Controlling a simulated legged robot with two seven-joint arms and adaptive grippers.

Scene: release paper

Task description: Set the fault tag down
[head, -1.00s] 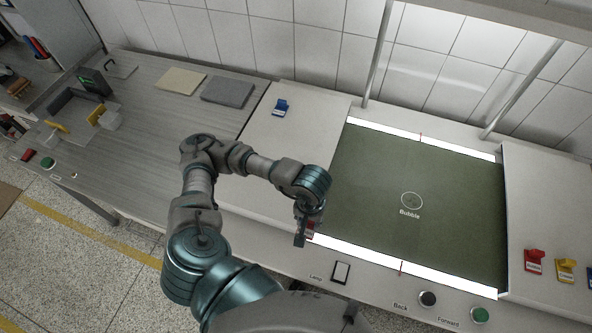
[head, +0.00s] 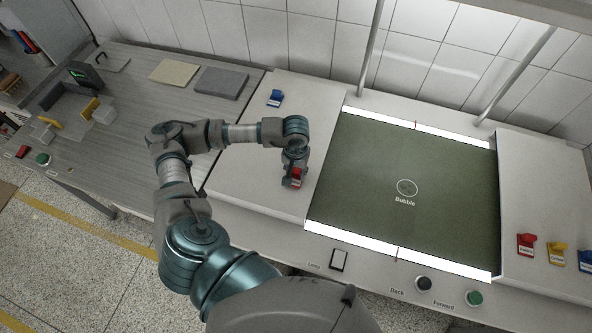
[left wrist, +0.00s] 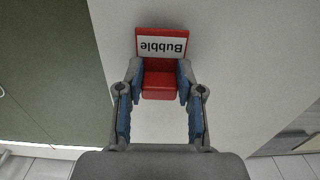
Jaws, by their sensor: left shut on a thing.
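My left gripper (head: 293,174) is over the white panel left of the green sheet. It is shut on a red fault tag (head: 296,178). In the left wrist view the red tag (left wrist: 161,84) sits between the two fingertips (left wrist: 160,82), its white label reading "Bubble" upside down. The white panel lies below it; I cannot tell whether the tag touches it. The green sheet (head: 365,170) carries a circled mark labelled "Bubble" (head: 405,188). My right gripper is not in view.
A blue tag (head: 275,98) stands on the same white panel, farther back. Red (head: 525,244), yellow (head: 557,252) and blue (head: 585,261) tags stand on the right panel. Lamp switch (head: 339,260) and Back (head: 423,283) and Forward (head: 474,297) buttons line the front edge.

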